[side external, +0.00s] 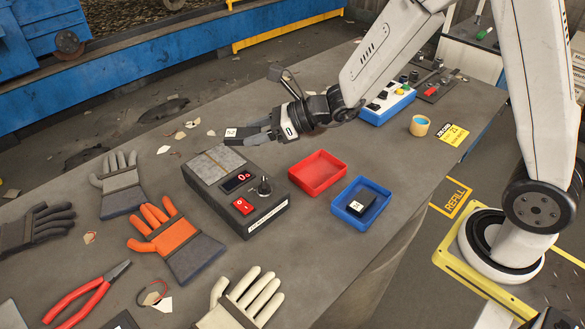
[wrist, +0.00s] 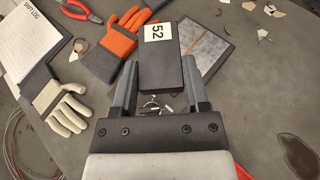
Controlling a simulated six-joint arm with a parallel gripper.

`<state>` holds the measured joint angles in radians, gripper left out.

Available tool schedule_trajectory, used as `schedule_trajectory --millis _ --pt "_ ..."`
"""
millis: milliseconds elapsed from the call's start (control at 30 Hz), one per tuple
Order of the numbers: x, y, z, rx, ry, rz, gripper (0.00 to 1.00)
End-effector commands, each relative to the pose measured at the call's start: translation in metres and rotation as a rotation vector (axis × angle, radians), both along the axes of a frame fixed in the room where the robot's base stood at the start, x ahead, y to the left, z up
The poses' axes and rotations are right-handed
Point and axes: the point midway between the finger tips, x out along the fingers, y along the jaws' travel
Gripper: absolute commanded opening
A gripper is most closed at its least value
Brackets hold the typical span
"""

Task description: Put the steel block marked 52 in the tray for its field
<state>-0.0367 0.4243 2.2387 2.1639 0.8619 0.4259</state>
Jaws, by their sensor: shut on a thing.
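My gripper (wrist: 157,75) is shut on a dark steel block (wrist: 154,80) with a white label reading 52, in the wrist view. In the side view, my gripper (side external: 257,132) holds the block, its white label (side external: 231,132) showing, above the bench just behind a grey test box (side external: 255,215). The box has a flat plate with a centre line (side external: 213,165), a red-digit display (side external: 238,182), a knob and a red switch. A red tray (side external: 318,172) stands to the right of the box. A blue tray (side external: 375,211) beside it holds another labelled dark block (side external: 357,208).
Several gloves lie left of the box, one orange (side external: 165,232) and one cream (side external: 245,298). Red-handled pliers (side external: 85,295) lie front left. A blue control box (side external: 387,103), a tape roll (side external: 419,126) and a yellow card (side external: 453,134) are at the right. Small scraps lie near the back edge.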

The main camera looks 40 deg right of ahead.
Motion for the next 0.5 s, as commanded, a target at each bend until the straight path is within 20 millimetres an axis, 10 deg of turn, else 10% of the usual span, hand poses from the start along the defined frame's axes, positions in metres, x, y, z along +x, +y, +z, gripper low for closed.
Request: schedule_trajectory --millis 500 --pt "0.062 0.014 -0.036 0.002 0.001 -0.001 0.00"
